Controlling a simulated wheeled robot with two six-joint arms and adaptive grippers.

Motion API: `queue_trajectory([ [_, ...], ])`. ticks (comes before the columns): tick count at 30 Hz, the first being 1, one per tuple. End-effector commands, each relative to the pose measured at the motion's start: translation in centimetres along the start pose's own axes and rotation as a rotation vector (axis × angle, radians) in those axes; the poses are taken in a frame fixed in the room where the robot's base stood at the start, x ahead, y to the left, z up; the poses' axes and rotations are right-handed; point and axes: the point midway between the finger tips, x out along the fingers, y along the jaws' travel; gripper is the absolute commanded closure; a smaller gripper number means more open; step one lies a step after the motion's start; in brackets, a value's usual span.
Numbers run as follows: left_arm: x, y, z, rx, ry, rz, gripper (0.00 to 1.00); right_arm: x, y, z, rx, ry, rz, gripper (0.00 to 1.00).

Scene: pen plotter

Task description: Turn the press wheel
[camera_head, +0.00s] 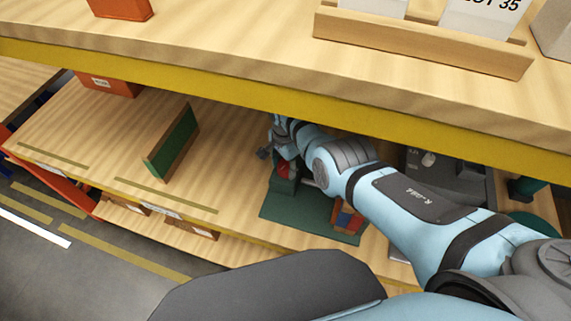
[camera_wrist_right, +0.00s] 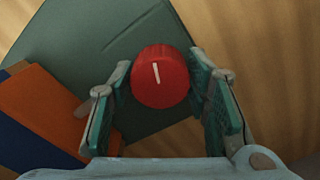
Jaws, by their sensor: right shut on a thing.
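The press wheel (camera_wrist_right: 160,78) is a round red knob with a short white mark, clear in the right wrist view. The mark stands nearly upright there, tilted slightly. My right gripper (camera_wrist_right: 161,84) has its green-padded fingers on either side of the wheel and is shut on it. In the head view my right arm reaches under the yellow-edged shelf, and its gripper end (camera_head: 276,143) is small and partly hidden among its own links. A dark green base (camera_head: 290,218) lies below it. My left gripper is not in view.
A red and blue block (camera_head: 347,218) stands on the base's right part; it also shows in the wrist view (camera_wrist_right: 40,105). A green upright panel (camera_head: 172,142) stands to the left. The yellow-edged upper shelf (camera_head: 250,95) hangs over the work area. Bare wood lies left of the base.

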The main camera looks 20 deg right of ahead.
Motion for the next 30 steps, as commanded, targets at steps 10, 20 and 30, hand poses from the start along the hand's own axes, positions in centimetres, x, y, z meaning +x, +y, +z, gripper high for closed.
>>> queue_trajectory([
  [10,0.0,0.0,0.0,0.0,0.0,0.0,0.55,0.3,0.3,0.3,-0.001,-0.007,0.011,0.45],
  [20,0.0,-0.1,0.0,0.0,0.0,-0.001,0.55,0.1,0.1,0.1,-0.001,-0.002,0.003,0.36],
  [30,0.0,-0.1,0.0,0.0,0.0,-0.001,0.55,-3.7,-0.1,0.1,-0.001,-0.001,-0.005,0.36],
])
